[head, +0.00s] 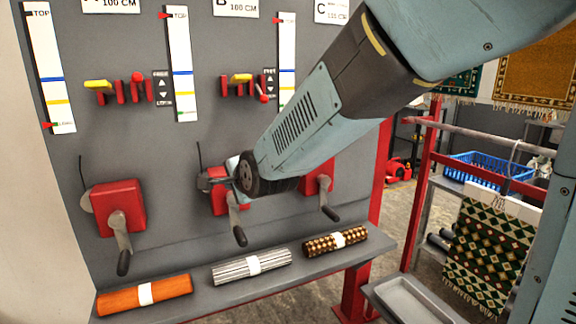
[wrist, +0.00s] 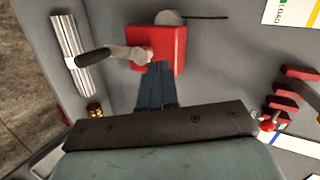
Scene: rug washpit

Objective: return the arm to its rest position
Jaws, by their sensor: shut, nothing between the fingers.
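My arm reaches down from the upper right in the head view. My gripper (head: 235,166) is in front of the grey panel, at the middle red crank box (head: 222,204). In the wrist view my gripper's two blue fingers (wrist: 157,68) are together with nothing between them. Their tips overlap the edge of a red box (wrist: 168,48), beside its crank with a black handle (wrist: 93,58). I cannot tell whether the fingers touch the box. In the head view my wrist partly hides the middle box and the right red crank box (head: 319,182).
The left red crank box (head: 117,208) is clear of my arm. Orange (head: 145,296), grey-striped (head: 250,267) and brown patterned (head: 335,241) rolls lie on the ledge below. Yellow and red levers (head: 240,82) stick out above. A red-framed rack with rugs (head: 490,250) stands right.

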